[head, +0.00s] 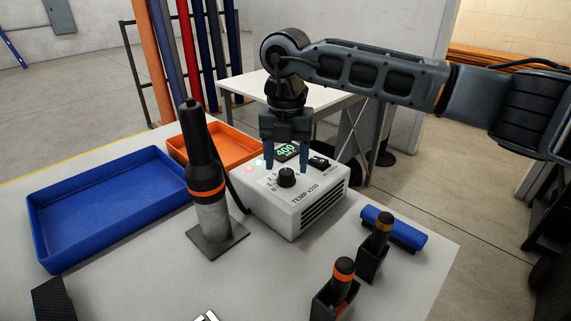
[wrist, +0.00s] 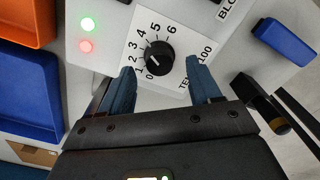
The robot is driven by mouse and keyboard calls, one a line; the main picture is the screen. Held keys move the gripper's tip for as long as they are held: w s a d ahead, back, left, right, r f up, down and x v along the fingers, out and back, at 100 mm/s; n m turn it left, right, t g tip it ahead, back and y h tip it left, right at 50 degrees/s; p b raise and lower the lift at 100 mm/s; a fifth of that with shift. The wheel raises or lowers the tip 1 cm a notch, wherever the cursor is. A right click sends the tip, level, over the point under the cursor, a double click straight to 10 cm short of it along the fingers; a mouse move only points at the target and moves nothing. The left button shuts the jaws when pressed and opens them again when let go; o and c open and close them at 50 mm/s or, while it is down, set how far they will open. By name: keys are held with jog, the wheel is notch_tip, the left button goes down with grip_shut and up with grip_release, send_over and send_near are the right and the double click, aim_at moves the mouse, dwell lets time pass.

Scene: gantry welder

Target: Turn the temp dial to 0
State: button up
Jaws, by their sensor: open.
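The temp dial (head: 286,178) is a round black knob on the sloped front of a white control box (head: 316,204) marked "TEMP x100". In the wrist view the dial (wrist: 160,55) has a printed scale from 0 to 6 around it. A small pale mark shows on the lower left of the knob, but its exact number is hard to read. My gripper (head: 287,166) is open and empty, pointing down over the box. In the wrist view its blue fingers (wrist: 160,75) lie either side of the dial's near side, apart from it.
A dark torch-like tool on a stand (head: 208,185) is left of the box. Blue (head: 95,240) and orange (head: 240,138) trays lie further left. A blue-handled item (head: 393,232) and two black holders with tools (head: 340,285) are at right front. A black switch (head: 319,162) is beside the display.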

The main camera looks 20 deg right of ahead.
jog(key=shift+f, duration=1.25)
jog(key=shift+c, duration=0.4)
jog(key=c, duration=1)
jog(key=shift+o, duration=0.2)
jog(key=n+b, duration=0.3)
jog(key=n, duration=0.3)
jog(key=shift+f+b, duration=0.1)
jog(key=shift+b, duration=0.3)
jog(key=n+b, duration=0.2)
jog(key=n, duration=0.3)
jog(key=shift+n+b, duration=0.35)
jog(key=shift+n, duration=0.05)
jog(key=n+b, duration=0.2)
jog(key=n, duration=1)
jog(key=shift+d+b, duration=0.1)
jog(key=shift+b, duration=0.25)
